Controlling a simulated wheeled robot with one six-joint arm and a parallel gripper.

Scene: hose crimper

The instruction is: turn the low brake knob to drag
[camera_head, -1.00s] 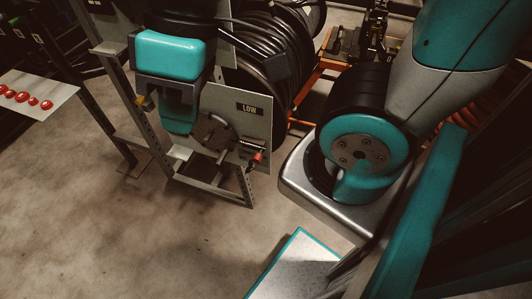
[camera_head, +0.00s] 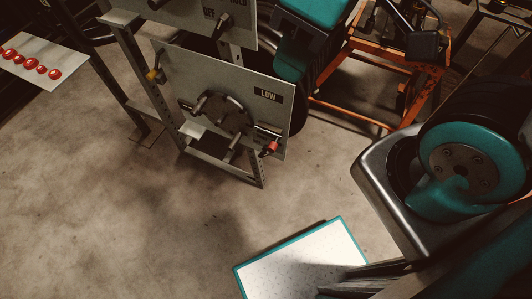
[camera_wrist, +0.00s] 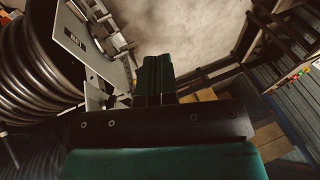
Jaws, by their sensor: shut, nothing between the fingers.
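The low brake knob (camera_head: 228,118) is a dark round disc with several stubby pegs, on a grey tilted panel (camera_head: 180,72) with a black LOW label (camera_head: 267,95). Small marks beside the knob are too small to read, so its setting is unclear. My gripper's teal fingers (camera_wrist: 152,75) are shut and empty in the wrist view. There, part of a grey panel (camera_wrist: 88,42) with a dark label lies to their left, apart from them.
A red-tipped lever (camera_head: 270,148) sticks out at the panel's lower right. An upper panel (camera_head: 185,14) with an OFF mark is above. An orange frame (camera_head: 365,95) stands behind at right. A white, teal-edged board (camera_head: 300,262) is at the bottom; the floor left of it is clear.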

